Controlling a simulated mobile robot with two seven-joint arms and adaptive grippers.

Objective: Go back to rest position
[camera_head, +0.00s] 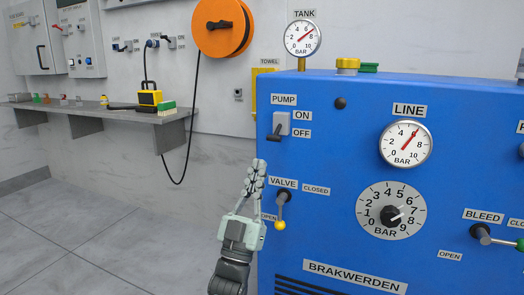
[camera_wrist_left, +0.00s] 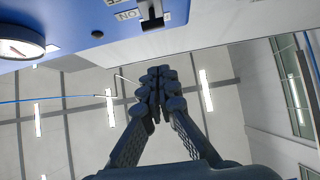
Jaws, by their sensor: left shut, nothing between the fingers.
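My left gripper (camera_head: 257,178) is shut and empty in the head view. It points up, just left of the blue machine (camera_head: 340,165), below the pump switch (camera_head: 280,125) and beside the valve lever (camera_head: 281,209). The valve lever hangs down with its yellow knob low. In the left wrist view the fingers (camera_wrist_left: 158,88) are closed together, pointing toward the switch (camera_wrist_left: 151,14) at the top; the ceiling lies behind them. I cannot tell whether the gripper touches the machine. My right gripper is not in view.
The blue machine fills the right side, with a tank gauge (camera_head: 302,38), a line gauge (camera_head: 405,143), a dial (camera_head: 391,210) and a bleed lever (camera_head: 484,234). A wall shelf (camera_head: 95,112) holds small items at left. An orange hose reel (camera_head: 222,27) hangs above. The floor at left is clear.

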